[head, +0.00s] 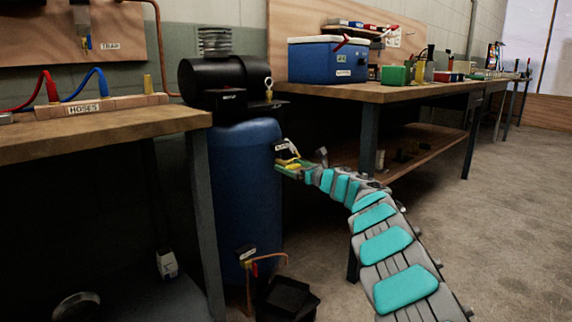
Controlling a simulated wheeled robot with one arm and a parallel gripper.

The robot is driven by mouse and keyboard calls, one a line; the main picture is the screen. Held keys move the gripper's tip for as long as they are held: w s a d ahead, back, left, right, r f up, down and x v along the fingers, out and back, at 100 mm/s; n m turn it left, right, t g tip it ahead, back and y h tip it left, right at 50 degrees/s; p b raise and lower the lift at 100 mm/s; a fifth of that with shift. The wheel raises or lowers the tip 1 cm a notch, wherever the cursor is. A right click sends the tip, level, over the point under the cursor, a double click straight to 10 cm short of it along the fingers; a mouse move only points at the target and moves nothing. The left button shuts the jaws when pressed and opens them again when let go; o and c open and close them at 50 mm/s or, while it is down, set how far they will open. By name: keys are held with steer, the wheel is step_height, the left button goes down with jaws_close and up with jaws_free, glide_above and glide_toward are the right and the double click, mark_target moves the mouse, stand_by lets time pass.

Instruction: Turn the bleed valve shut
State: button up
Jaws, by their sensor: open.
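A blue upright tank (240,180) stands between two workbenches. My gripper (285,167) is at the tank's upper right side, open, with small yellow and green parts at its tip. A small fitting with a pale label (281,147) sits on the tank right by my gripper and is partly hidden by it. Low on the tank is another fitting with a pale label (246,252), a small red part (255,269) and a bent copper pipe (270,256). The labels are too small to read, so I cannot tell which fitting is the bleed valve. Contact at my gripper is unclear.
A black motor unit (225,72) tops the tank. The left bench (110,130) holds a hose rack; the right bench (400,95) holds a blue cooler box (327,62). A black tray (288,297) is on the floor by the tank. Open floor (500,210) lies to the right.

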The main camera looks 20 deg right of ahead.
steer(key=shift+p+x, duration=0.3)
steer(key=shift+x, duration=1)
steer(key=c, duration=1.2)
